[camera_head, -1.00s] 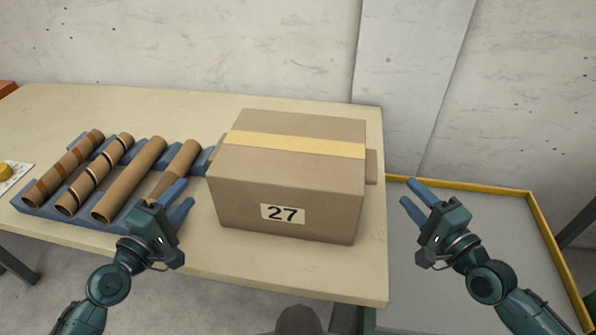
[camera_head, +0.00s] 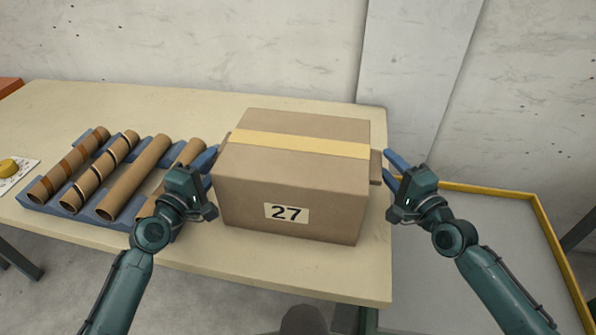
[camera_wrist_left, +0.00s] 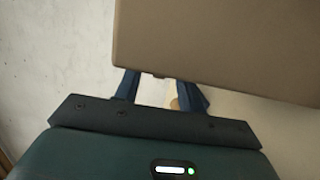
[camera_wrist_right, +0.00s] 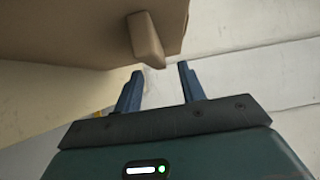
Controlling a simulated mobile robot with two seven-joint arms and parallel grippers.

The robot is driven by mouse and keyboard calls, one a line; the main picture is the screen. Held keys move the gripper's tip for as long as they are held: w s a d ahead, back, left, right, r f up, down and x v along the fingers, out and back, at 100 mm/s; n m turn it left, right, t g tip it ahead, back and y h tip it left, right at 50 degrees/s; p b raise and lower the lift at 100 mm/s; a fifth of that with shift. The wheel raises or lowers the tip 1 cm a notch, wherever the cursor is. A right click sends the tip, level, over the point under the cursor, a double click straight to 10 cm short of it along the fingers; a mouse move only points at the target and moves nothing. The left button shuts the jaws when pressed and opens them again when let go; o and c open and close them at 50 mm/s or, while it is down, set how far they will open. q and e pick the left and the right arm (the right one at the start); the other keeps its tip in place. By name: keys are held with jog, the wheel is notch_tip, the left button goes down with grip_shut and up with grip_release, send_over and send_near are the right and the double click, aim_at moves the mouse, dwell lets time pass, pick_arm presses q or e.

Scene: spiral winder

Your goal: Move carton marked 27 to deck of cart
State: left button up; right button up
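The carton marked 27 (camera_head: 292,185) is a closed brown box with a yellow tape strip, upright near the table's right end. A handle block (camera_head: 376,166) juts from its right side; it also shows in the right wrist view (camera_wrist_right: 146,38). My left gripper (camera_head: 210,162) is at the carton's left side, its fingers open in the left wrist view (camera_wrist_left: 160,88). The left handle is mostly hidden. My right gripper (camera_head: 392,168) is open by the right handle, which lies just ahead of its fingers. The cart deck (camera_head: 460,250) is grey with a yellow rim, right of the table.
A blue rack (camera_head: 95,209) with several brown tubes lies left of the carton, close to my left gripper. The table (camera_head: 180,95) stands against a concrete wall with a pillar. The visible cart deck is bare. A yellow object (camera_head: 8,167) lies at the far left.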

aim_at(381, 158)
pick_arm(q)
jog(key=shift+x, duration=1.95)
pick_arm(e)
jog(key=shift+x, duration=1.9)
pick_arm(q)
grip_shut()
pick_arm(e)
grip_shut()
